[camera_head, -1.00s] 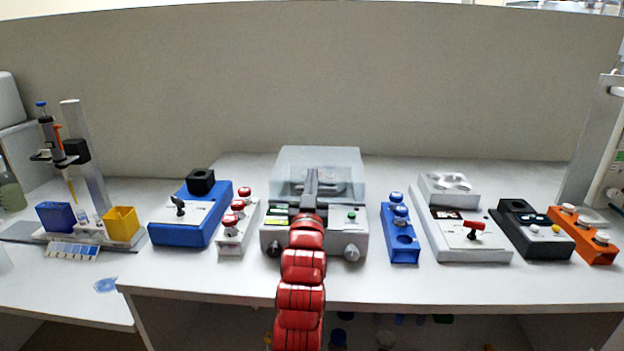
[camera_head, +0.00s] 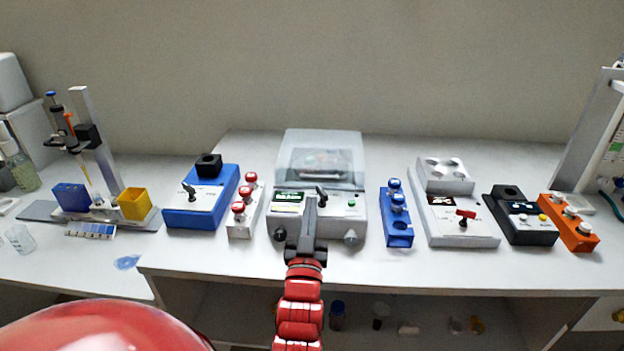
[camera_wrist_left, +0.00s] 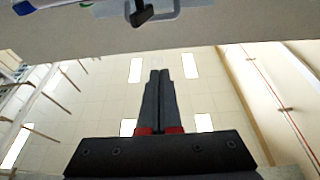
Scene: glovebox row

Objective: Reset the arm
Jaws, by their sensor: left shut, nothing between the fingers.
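My left gripper (camera_head: 311,203) is dark grey and sits at the end of my red segmented arm, in the lower middle of the head view. It points away from me, in front of the grey centrifuge-like device (camera_head: 337,228) with a clear lid. Its fingers are shut and empty, and they overlap the device's front in the picture; I cannot tell whether they touch. In the left wrist view the two fingers (camera_wrist_left: 160,75) lie together with nothing between them. A dark knob (camera_wrist_left: 141,16) shows beyond the tips there. My right gripper is in no view.
The white bench (camera_head: 420,268) holds a blue device (camera_head: 215,212), a rack with red-capped vials (camera_head: 241,228), a blue rack (camera_head: 397,237), a white device (camera_head: 459,230), a black device (camera_head: 528,238) and an orange rack (camera_head: 580,241). A pipette stand (camera_head: 98,150) is at left. The bench's front strip is mostly clear.

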